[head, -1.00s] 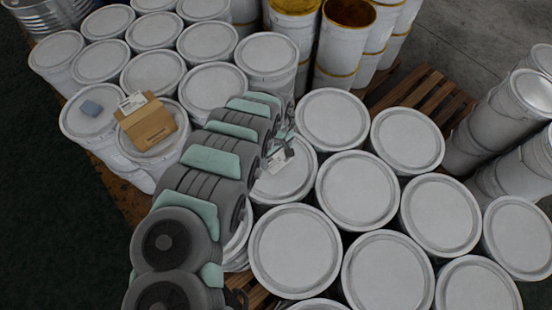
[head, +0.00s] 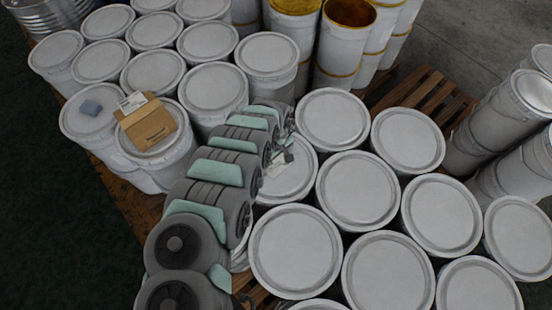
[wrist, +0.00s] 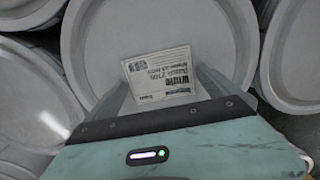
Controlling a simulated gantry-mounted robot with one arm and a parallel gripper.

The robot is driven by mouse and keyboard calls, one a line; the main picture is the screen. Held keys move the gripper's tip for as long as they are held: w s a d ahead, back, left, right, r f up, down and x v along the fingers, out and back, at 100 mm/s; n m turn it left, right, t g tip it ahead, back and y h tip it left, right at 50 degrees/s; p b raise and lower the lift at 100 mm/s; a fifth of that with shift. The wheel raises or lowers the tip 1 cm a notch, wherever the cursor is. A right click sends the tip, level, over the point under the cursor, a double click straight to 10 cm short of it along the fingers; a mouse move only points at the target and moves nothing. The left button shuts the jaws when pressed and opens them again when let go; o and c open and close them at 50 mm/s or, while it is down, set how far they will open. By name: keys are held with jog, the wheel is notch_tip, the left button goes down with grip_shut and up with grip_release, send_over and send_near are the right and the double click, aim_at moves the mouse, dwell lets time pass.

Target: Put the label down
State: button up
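The label (wrist: 162,78) is a small white rectangle with black print, lying face-on over a round white drum lid (wrist: 165,25) in the wrist view. My gripper (wrist: 163,78) has a finger at each side of the label, close to its edges. I cannot tell whether the fingers press on it or whether it rests on the lid. In the head view my gripper (head: 286,150) is low over a lid (head: 290,185) just right of my arm. The label (head: 275,168) shows there as a small pale patch, partly hidden.
White lidded drums stand close together around my gripper. An open yellow-rimmed drum (head: 348,12) stands at the back. Wooden pallet slats (head: 425,95) are bare at upper right.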

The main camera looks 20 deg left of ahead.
aim_at(276, 163)
notch_tip(276, 163, up, 12)
jog(key=p, duration=0.1)
jog(key=shift+r, duration=0.2)
dwell(0.6)
